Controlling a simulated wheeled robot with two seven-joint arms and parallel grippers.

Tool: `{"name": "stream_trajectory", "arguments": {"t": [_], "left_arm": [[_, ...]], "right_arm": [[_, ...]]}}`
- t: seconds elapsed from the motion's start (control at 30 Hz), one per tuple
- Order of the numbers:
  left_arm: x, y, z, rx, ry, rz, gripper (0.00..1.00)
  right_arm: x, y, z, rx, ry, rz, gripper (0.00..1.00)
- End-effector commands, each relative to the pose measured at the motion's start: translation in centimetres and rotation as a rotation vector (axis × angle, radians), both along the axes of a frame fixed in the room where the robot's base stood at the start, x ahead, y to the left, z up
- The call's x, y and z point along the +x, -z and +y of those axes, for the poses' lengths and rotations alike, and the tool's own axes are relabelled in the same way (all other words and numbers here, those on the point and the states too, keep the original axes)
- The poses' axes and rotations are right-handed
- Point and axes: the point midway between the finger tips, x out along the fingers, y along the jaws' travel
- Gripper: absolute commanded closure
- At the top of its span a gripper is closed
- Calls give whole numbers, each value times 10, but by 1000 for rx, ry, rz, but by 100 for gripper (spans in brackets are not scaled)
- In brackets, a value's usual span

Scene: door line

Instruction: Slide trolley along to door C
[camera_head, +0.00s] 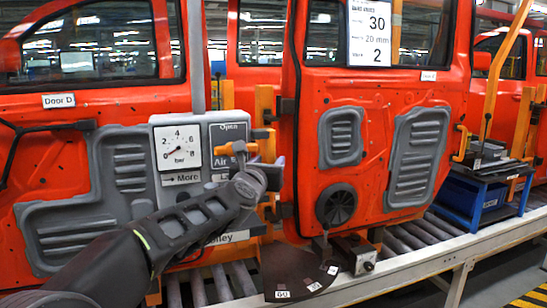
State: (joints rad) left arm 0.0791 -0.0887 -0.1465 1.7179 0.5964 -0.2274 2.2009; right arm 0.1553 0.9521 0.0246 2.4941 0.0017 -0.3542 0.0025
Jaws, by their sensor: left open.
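A small blue cart (485,190), which looks like the trolley, stands at the right beside the conveyor, with a dark top and a blue bin inside. A yellow-orange handle (463,143) shows at its left side. The left door is labelled Door D (58,101). The red door in the middle (372,120) has a small label (428,76) too small to read surely. My left gripper (268,172) is open, in front of the air panel, close below its orange lever; I cannot tell whether it touches it. The cart is well to its right. My right gripper is out of view.
The grey air panel (203,155) carries a bar gauge (178,147). Rollers (410,236) run below the doors. Yellow-black floor marking lies bottom right.

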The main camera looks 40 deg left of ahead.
Motion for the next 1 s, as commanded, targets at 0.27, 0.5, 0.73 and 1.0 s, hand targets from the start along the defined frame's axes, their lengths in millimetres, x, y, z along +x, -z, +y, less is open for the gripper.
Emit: {"name": "stream_trajectory", "arguments": {"t": [0.27,0.5,0.73,1.0], "left_arm": [[39,0,15,1,0,3,56],[47,0,18,1,0,1,56],[46,0,18,0,1,1,62],[46,0,18,0,1,1,85]], "right_arm": [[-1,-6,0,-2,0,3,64],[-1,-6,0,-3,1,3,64],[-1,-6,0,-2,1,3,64],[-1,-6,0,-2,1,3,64]]}}
